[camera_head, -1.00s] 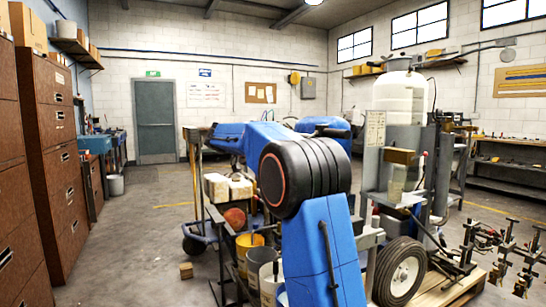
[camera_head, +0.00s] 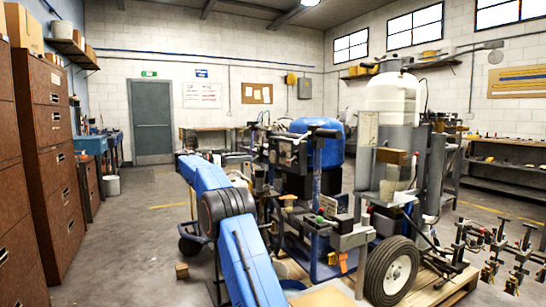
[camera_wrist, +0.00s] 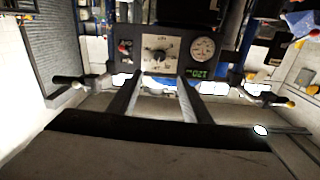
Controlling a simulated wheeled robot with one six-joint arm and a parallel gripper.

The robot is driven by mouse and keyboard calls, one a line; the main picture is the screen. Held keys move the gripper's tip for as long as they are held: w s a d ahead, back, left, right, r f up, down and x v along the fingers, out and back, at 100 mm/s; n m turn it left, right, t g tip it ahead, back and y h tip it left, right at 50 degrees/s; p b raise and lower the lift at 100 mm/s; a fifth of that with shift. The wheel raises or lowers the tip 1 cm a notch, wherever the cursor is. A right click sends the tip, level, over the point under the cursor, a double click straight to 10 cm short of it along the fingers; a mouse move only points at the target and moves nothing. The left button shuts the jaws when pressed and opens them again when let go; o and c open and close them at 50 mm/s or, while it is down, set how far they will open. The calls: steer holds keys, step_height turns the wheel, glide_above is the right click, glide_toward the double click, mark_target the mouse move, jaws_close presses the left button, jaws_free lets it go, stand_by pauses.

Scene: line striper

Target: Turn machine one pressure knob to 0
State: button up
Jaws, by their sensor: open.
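In the wrist view a dark panel shows a pale plate with a dark pressure knob (camera_wrist: 157,55) in its middle. The picture seems to be upside down, so the knob's setting is hard to tell. A round gauge (camera_wrist: 203,49) and a green-lit display (camera_wrist: 197,72) sit to the right, and a small red part (camera_wrist: 124,47) to the left. My gripper (camera_wrist: 158,86) is open and empty, its two fingers pointing at the plate, apart from the knob as far as I can tell. In the head view the striper machine with a blue tank (camera_head: 318,135) stands beyond my arm; my gripper is not clear there.
Handlebar grips stick out left (camera_wrist: 68,81) and right (camera_wrist: 272,98) of the panel in the wrist view. In the head view a machine with a white tank (camera_head: 394,92) and a black wheel (camera_head: 392,271) stand right.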

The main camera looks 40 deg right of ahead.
mark_target(280, 154)
steer(key=x, duration=1.7)
steer(key=shift+s+d, duration=0.1)
steer(key=shift+s, duration=0.05)
steer(key=c, duration=1.1)
steer(key=shift+o, duration=0.2)
